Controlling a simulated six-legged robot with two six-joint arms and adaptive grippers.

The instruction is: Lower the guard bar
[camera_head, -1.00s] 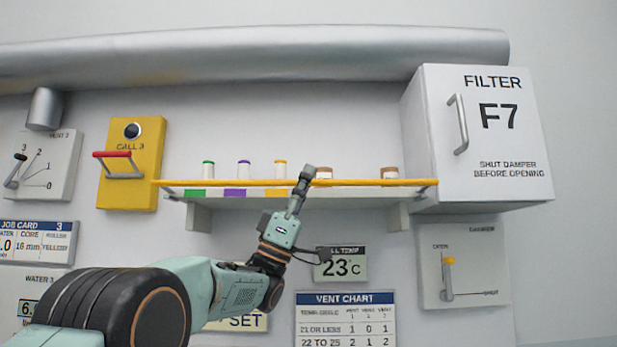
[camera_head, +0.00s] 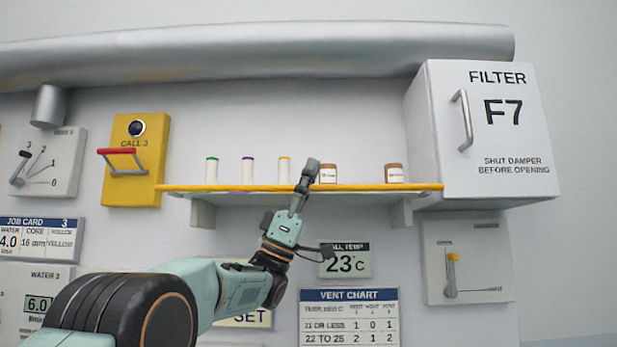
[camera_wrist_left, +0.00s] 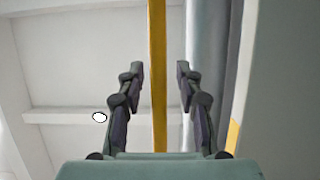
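The guard bar (camera_head: 230,188) is a long yellow bar that runs level across the front of the shelf, just above its front edge. My left gripper (camera_head: 310,172) is at the bar, right of its middle. In the left wrist view the bar (camera_wrist_left: 157,75) passes between the two fingers of the left gripper (camera_wrist_left: 160,75). A gap shows on each side, so the fingers straddle it without being closed on it. Whether the bar touches the palm is hidden. My right gripper is not in view.
A yellow call box (camera_head: 135,180) with a red handle is at the left end, and the filter box (camera_head: 490,165) juts out at the right.

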